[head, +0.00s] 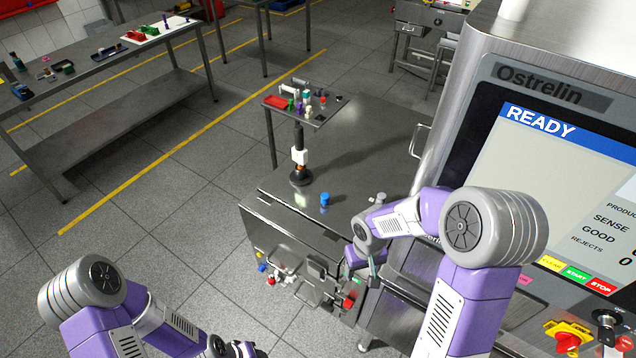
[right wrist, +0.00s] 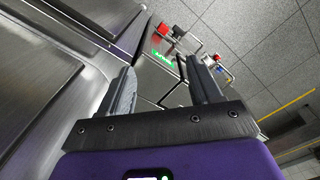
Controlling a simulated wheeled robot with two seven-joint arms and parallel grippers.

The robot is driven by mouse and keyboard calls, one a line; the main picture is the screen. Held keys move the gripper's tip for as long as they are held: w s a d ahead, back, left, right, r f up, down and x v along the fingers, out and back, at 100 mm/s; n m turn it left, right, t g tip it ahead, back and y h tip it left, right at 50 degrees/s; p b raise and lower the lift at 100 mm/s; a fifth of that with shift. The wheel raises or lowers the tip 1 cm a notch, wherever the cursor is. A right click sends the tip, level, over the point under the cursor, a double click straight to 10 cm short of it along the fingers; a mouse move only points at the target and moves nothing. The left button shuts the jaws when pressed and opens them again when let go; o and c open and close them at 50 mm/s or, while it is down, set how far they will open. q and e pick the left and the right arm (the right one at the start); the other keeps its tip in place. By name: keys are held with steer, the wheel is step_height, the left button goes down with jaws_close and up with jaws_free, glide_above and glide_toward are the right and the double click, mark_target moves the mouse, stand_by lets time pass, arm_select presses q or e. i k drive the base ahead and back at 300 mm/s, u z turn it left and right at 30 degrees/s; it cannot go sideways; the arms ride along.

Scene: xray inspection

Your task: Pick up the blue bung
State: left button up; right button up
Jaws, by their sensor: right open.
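The blue bung (head: 325,199) stands on the steel table top (head: 357,165), near its front edge, in the head view. My right gripper (head: 366,272) is below and to the right of it, beside the inspection machine, apart from the bung. In the right wrist view the two fingers of my right gripper (right wrist: 165,84) stand apart with nothing between them; the bung does not show there. My left gripper (head: 240,349) is at the bottom edge of the head view, small and partly cut off, so its jaws are unclear.
A black and white upright stand (head: 300,158) is left of the bung. A small shelf (head: 318,117) with several small items is behind. The inspection machine with its READY screen (head: 560,170) rises at the right. Fittings with red knobs (head: 347,303) stick out at the table's front.

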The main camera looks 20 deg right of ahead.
mark_target(325, 200)
steer(key=i, duration=1.1)
